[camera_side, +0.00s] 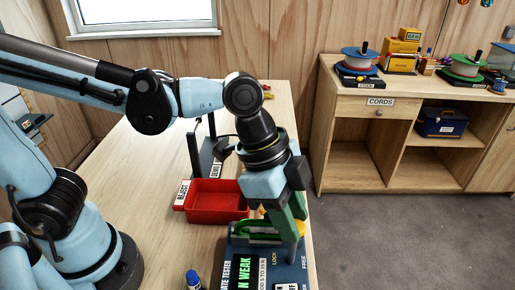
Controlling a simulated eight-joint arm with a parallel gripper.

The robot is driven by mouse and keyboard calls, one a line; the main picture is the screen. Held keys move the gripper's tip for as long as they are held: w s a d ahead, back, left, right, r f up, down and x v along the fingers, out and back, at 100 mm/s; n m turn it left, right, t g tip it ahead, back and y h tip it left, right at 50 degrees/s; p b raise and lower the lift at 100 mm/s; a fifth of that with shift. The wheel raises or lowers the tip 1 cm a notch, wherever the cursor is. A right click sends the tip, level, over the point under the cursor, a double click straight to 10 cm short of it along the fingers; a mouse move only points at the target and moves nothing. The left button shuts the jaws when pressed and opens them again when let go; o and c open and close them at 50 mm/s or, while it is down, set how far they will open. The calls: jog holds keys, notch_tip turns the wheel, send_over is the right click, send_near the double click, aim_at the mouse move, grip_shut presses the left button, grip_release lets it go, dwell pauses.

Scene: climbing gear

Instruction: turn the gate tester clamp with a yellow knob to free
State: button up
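The gate tester (233,252) is a dark blue box at the bottom centre, cut off by the frame's lower edge. Its green screen (244,272) reads "N WEAK", and its top carries the words LOCK and FREE. A green loop (247,226), apparently a carabiner, lies across the tester's far part. My gripper (290,245) points down over the tester's right part, near the LOCK and FREE words. Small bits of yellow show around the fingers; the clamp and most of its knob are hidden behind them. I cannot tell the clamp's setting, or whether the fingers touch the knob.
A red REJECT tray (212,214) stands just behind the tester, with a dark stand (205,155) beyond it. A blue-capped marker (193,279) is left of the tester. The wooden table (135,180) is clear on its left. A shelf unit (345,135) with cord spools stands apart at right.

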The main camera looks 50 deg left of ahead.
grip_shut()
jog(key=m, duration=0.1)
jog(key=m+g, duration=0.1)
jog(key=m, duration=0.2)
jog(key=shift+w+g, duration=0.25)
jog(key=shift+g, duration=0.15)
jog(key=m, duration=0.2)
jog(key=m+g, duration=0.1)
jog(key=m, duration=0.1)
jog(key=shift+w+m+g, duration=0.15)
jog(key=shift+m+g, duration=0.15)
jog(key=m, duration=0.2)
jog(key=m+g, duration=0.1)
jog(key=m, duration=0.1)
jog(key=shift+w+d+m+g+y, duration=0.1)
jog(key=shift+d+m+g+y, duration=0.05)
jog(key=shift+m+g+y, duration=0.2)
jog(key=shift+w+d+m+g+y, duration=0.15)
jog(key=shift+m+y, duration=0.3)
jog(key=shift+m, duration=0.7)
jog(key=shift+s+m+g+y, duration=0.15)
jog(key=shift+m+y, duration=0.25)
jog(key=shift+m, duration=0.7)
jog(key=shift+w, duration=0.1)
